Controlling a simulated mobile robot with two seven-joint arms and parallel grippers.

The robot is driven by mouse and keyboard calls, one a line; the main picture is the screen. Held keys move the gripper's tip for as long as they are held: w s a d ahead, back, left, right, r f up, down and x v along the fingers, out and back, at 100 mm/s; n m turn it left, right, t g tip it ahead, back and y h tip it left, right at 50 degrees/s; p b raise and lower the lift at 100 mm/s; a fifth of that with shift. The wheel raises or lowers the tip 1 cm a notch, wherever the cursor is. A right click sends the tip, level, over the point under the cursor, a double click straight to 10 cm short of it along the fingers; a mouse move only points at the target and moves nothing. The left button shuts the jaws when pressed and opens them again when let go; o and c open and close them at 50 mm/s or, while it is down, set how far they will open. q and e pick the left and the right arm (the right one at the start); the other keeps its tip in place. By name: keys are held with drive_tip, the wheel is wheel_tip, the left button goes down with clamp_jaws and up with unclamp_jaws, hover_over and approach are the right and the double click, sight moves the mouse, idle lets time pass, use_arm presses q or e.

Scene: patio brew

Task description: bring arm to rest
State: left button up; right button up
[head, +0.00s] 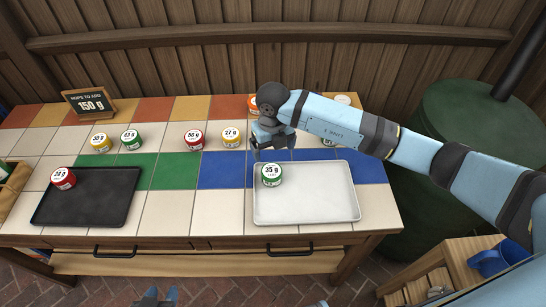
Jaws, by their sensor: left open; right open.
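My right arm reaches in from the right over the tiled table. Its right gripper (273,151) points down, open and empty, just above and behind a green tin marked 35 g (272,176). That tin stands upright at the left end of the white tray (325,205). The fingertips appear apart from the tin. My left gripper (155,298) shows only in part at the bottom edge, in front of the table and away from the tins.
A red tin (63,178) stands on the black tray (100,208). Several tins, including a yellow one (231,136), stand behind the trays; my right arm partly hides some. A sign (90,104) reads 150 g.

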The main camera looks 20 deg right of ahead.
drive_tip(key=shift+r, duration=0.35)
